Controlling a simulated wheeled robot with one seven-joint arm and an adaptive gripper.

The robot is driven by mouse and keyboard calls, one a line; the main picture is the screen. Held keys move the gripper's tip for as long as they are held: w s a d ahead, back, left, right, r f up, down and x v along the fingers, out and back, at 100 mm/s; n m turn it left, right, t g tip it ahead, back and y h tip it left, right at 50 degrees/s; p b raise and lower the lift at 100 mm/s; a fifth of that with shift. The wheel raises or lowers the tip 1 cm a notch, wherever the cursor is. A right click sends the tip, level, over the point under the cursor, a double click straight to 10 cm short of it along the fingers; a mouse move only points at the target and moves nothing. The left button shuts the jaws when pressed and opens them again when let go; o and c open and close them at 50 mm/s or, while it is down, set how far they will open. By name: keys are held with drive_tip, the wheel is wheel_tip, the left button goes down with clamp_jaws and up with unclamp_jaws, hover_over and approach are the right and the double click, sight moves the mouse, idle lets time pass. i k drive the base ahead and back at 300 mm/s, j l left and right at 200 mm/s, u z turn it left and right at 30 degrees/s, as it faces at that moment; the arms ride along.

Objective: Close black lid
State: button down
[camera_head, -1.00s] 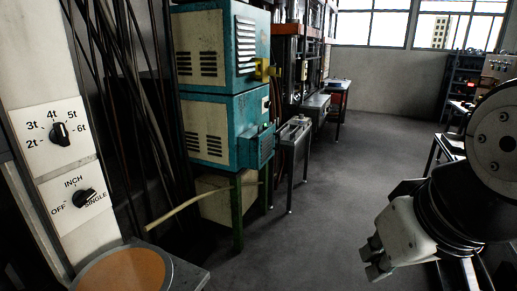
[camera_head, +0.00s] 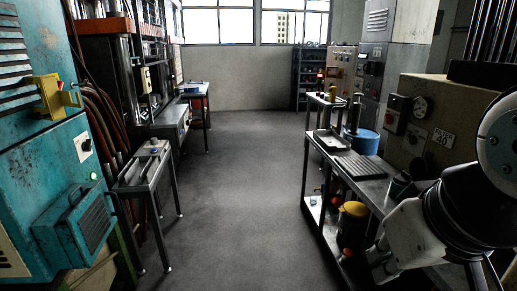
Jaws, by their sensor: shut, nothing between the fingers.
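I cannot clearly pick out a black lid in this view. On the right-hand bench stand a round blue pot (camera_head: 362,142) and, nearer to me, a small dark container (camera_head: 400,186), partly behind my arm. A dark container with a yellow top (camera_head: 353,209) stands on the bench's lower shelf. My gripper (camera_head: 376,266) is at the lower right, in front of the bench, its fingers small and dim. It looks shut and holds nothing.
The metal bench (camera_head: 318,152) runs along the right, bearing a dark tray (camera_head: 331,142) and a grate. A teal machine (camera_head: 50,150) and a narrow metal stand (camera_head: 143,170) line the left. The grey floor (camera_head: 235,200) between is clear.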

sight(421, 168)
drive_tip(key=i+j+z, duration=0.15)
drive_tip(key=i+z, duration=0.25)
drive_tip(key=i+j+z, duration=0.3)
drive_tip(key=z, duration=0.15)
drive_tip(key=i+j+z, duration=0.65)
drive_tip(key=j+z, duration=0.15)
drive_tip(key=j, duration=0.15)
drive_tip(key=i+j+z, duration=0.15)
drive_tip(key=j, duration=0.2)
drive_tip(key=i+j+z, duration=0.15)
drive_tip(key=j, duration=0.25)
drive_tip(key=i+j+z, duration=0.15)
drive_tip(key=i+j, duration=0.15)
drive_tip(key=i+j+z, duration=0.2)
drive_tip(key=j, duration=0.2)
drive_tip(key=i, duration=0.05)
